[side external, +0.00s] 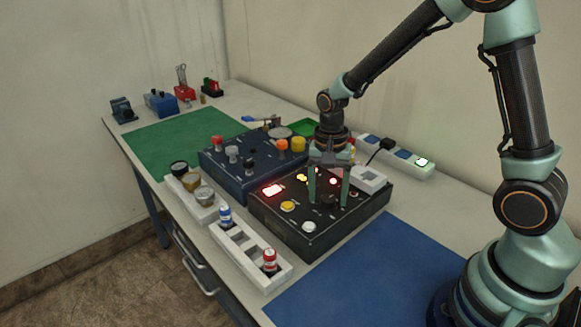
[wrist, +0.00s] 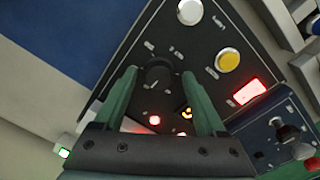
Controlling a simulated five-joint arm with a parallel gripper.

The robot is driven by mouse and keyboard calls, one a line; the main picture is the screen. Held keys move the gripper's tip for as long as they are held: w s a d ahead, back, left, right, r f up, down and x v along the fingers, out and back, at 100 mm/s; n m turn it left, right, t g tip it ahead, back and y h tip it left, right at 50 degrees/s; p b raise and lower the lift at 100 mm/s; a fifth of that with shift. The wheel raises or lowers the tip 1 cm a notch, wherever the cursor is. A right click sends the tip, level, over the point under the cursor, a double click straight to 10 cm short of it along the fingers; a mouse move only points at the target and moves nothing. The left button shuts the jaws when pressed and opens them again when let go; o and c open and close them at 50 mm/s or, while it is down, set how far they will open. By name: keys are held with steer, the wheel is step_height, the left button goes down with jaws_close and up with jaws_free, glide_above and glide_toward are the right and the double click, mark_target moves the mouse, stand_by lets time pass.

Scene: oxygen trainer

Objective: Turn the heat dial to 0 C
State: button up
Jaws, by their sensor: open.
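The black control box (side external: 275,225) has a dark round dial (wrist: 158,72) on its top face. I take this for the heat dial; its markings and pointer are too small and dark to read. My gripper (side external: 328,201) points down over the box with its two green fingers apart. In the wrist view, the fingers (wrist: 158,84) stand on either side of the dial, with gaps visible. I cannot tell whether they touch it or how high the tips are.
The black box also carries a yellow button (side external: 288,206), a white button (side external: 309,226) and a lit red display (side external: 272,190). A blue box (side external: 225,170) with several knobs stands beside it. A white rack (side external: 245,252) holds small bottles. The blue mat (side external: 370,280) is clear.

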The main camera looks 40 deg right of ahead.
steer(key=shift+f, duration=0.1)
jaws_close()
steer(key=shift+n, duration=0.4)
steer(key=n, duration=0.4)
steer(key=shift+n, duration=0.3)
steer(key=n, duration=0.6)
steer(key=shift+a+n+t, duration=0.1)
steer(key=shift+n+t, duration=0.2)
steer(key=n, duration=1.1)
steer(key=shift+s+n, duration=0.1)
steer(key=shift+n, duration=0.3)
